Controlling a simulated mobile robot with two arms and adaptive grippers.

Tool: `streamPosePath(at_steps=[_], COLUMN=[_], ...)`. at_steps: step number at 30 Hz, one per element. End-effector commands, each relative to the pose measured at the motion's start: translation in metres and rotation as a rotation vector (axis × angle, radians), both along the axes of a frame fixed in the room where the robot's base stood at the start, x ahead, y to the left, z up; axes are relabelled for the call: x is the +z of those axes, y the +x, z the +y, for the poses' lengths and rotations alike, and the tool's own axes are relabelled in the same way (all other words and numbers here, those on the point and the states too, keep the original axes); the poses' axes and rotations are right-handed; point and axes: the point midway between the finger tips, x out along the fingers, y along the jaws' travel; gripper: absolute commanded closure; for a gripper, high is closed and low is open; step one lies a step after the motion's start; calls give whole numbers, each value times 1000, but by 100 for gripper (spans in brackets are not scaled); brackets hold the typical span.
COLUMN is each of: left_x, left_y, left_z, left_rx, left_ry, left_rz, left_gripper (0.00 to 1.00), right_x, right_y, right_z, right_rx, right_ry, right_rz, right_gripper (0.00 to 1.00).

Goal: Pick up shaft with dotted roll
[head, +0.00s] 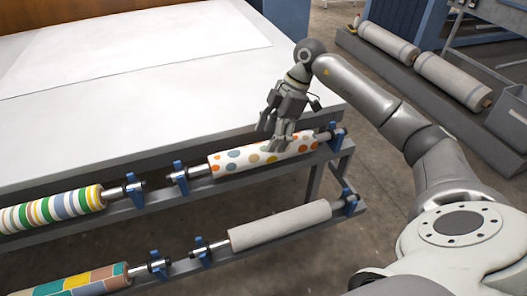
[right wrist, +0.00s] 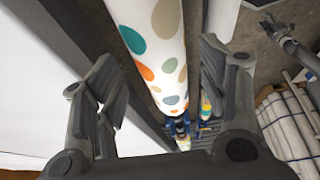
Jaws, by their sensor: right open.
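The shaft with the dotted roll (head: 228,162), white with orange, blue, tan and grey dots, lies on the upper rail of the rack at the table's front edge. Its bare ends rest at blue holders. My right gripper (head: 275,138) is open at the roll's right half, with its fingers over and beside it. In the right wrist view the dotted roll (right wrist: 152,45) runs between the two open fingers of the gripper (right wrist: 163,70). I cannot tell whether the fingers touch it. My left gripper is not in view.
A striped roll (head: 50,208) lies left on the same rail. Below are a plain grey-white roll (head: 280,224) and a colour-block roll (head: 85,282). Blue holders (head: 180,172) stand along the rails. The white table (head: 140,110) behind is clear. More rolls (head: 455,82) lie at the back right.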

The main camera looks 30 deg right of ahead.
Motion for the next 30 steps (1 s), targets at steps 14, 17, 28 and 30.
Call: streamPosePath(at_steps=[14,17,28,30], left_x=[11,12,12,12], left_y=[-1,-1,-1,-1], left_z=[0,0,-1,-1], left_rx=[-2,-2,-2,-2], left_ry=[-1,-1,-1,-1], left_rz=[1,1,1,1], left_gripper=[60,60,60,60], right_x=[-46,-57,-59,-59], right_y=[5,6,7,7], right_z=[16,19,20,20], right_rx=[3,3,2,2], right_ry=[4,2,1,1], right_rz=[2,1,-2,-2], right_gripper=[34,34,51,60])
